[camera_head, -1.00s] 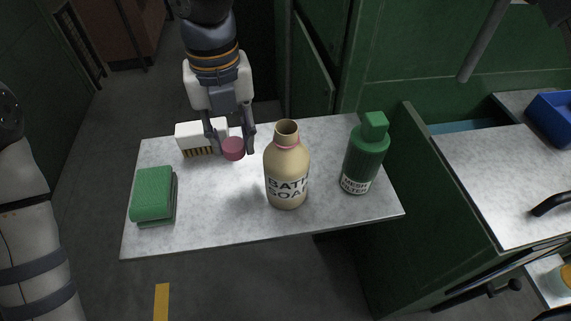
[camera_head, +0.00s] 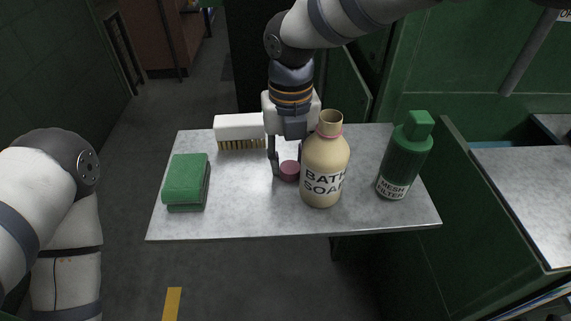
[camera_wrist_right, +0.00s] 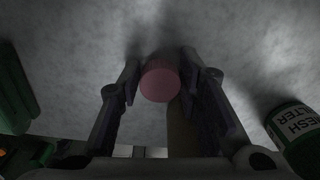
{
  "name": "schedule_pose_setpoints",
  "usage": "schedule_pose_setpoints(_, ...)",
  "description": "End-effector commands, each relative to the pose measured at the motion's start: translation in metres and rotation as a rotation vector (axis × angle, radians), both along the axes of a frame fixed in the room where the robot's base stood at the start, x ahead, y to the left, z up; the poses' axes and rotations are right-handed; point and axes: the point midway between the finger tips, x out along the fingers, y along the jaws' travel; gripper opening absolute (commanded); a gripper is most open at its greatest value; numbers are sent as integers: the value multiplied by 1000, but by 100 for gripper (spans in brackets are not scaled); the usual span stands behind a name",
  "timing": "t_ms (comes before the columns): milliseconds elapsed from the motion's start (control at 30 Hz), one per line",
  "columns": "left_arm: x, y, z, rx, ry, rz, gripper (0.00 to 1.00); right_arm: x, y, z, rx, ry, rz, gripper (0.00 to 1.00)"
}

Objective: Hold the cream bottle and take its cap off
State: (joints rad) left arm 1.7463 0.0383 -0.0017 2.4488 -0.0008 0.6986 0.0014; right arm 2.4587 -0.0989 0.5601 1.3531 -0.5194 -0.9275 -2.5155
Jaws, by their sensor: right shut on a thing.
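The cream bottle (camera_head: 325,158), labelled BATH SOAP, stands upright on the small marbled table (camera_head: 240,220). Its neck is open at the top, with a thin pink ring around it. The pink cap (camera_head: 289,171) is off the bottle, just to its left. My right gripper (camera_head: 286,165) is shut on the cap, low over the table. The right wrist view shows the cap (camera_wrist_right: 160,80) between the two fingertips. Whether the cap touches the table is unclear. My left arm is at the left edge, but its gripper is out of view.
A green bottle (camera_head: 405,158) labelled MESH FILTER stands right of the cream bottle. A white brush (camera_head: 239,127) lies at the back left and a green sponge (camera_head: 186,180) at the left. The table's front left is bare. Green cabinets stand at the right.

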Motion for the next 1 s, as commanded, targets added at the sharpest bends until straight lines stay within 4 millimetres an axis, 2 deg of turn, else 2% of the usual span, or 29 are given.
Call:
schedule_pose_setpoints(100, 4, 0, 2, -1, -11, -1, 77, 1, 0, 5, 0, -7, -1, 0)
schedule_pose_setpoints(267, 3, -1, 1, -1, -8, -2, 77, 0, 0, 1, -1, -5, -1, 0)
schedule_pose_setpoints(300, 3, 0, 1, -1, -8, -1, 77, 0, 0, 1, -1, -6, -1, 41)
schedule_pose_setpoints(367, 3, 0, 2, -1, -8, -1, 77, 0, 0, 1, -1, -6, -1, 52)
schedule_pose_setpoints(633, 3, 0, 2, -1, -9, -1, 77, 0, 0, 2, -1, -7, -1, 52)
schedule_pose_setpoints(733, 4, 0, 3, -1, -12, -1, 77, 1, 0, 12, 1, -10, -1, 52)
schedule_pose_setpoints(1000, 6, 0, 5, -2, -18, 0, 77, 1, 1, 84, 1, -11, -2, 52)
